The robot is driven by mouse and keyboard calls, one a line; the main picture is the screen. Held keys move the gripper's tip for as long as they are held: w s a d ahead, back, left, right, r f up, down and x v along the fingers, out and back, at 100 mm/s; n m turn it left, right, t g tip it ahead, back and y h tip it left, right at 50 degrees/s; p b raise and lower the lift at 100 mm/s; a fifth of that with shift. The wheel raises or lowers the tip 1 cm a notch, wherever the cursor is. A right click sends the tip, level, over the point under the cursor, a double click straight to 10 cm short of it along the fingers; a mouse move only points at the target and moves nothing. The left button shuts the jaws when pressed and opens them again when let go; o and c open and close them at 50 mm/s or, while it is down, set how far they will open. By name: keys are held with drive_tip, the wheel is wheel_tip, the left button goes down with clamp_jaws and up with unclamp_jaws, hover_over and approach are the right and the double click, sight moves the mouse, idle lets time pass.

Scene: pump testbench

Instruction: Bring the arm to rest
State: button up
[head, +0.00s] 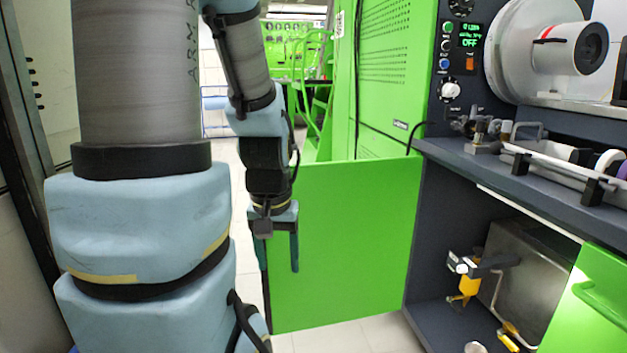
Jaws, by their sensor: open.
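My gripper (280,254) hangs pointing down at the end of my arm, left of the picture's middle. Its two dark green fingers are apart and nothing shows between them. Behind it stands a flat bright green panel (345,240), like an open cabinet door. I cannot tell how far the fingers are from this panel. My upper arm fills the left of the view and hides what lies behind it.
At the right is a dark testbench (520,180) with a white drum (530,50), a control panel (457,60) and small parts on its top. Its lower compartment holds a metal box (535,280) and a yellow-handled tool (468,285). Pale floor (350,338) shows at the bottom.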

wheel_tip(320, 180, up, 24)
drive_tip(key=p, duration=2.1)
drive_tip(key=shift+f, duration=0.25)
